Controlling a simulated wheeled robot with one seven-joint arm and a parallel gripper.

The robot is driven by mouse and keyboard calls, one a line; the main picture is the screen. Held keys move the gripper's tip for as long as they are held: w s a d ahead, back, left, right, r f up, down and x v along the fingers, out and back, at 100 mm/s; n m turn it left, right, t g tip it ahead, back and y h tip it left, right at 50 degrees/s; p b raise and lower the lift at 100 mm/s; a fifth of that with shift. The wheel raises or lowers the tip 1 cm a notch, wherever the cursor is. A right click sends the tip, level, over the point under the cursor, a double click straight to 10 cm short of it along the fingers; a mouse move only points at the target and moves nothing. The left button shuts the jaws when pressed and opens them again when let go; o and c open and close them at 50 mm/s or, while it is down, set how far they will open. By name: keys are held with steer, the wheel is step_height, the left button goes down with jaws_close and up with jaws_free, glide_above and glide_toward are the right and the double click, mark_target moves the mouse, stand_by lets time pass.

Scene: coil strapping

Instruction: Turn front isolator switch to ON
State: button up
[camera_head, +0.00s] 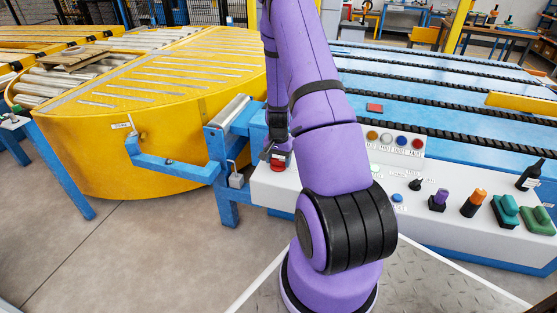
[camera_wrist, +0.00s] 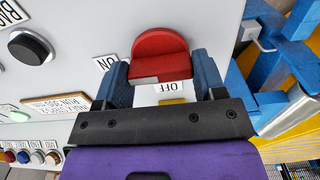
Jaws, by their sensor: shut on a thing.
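The front isolator switch is a red rotary knob (camera_wrist: 160,52) on the white control panel (camera_wrist: 85,75). In the wrist view an OFF label (camera_wrist: 170,87) lies just below the knob, and an ON label (camera_wrist: 106,62) lies to its left. My gripper (camera_wrist: 160,72) has its two blue-grey fingers on either side of the knob and is shut on it.
A black knob (camera_wrist: 30,47) and a green button sit farther along the panel. A blue bracket (camera_head: 175,167) and yellow turntable (camera_head: 150,150) lie left.

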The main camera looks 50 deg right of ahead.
mark_target(279, 160)
steer(key=o, duration=0.9)
steer(key=shift+r, duration=0.1)
step_height(279, 160, up, 11)
steer(key=shift+f, duration=0.2)
stand_by(0.5)
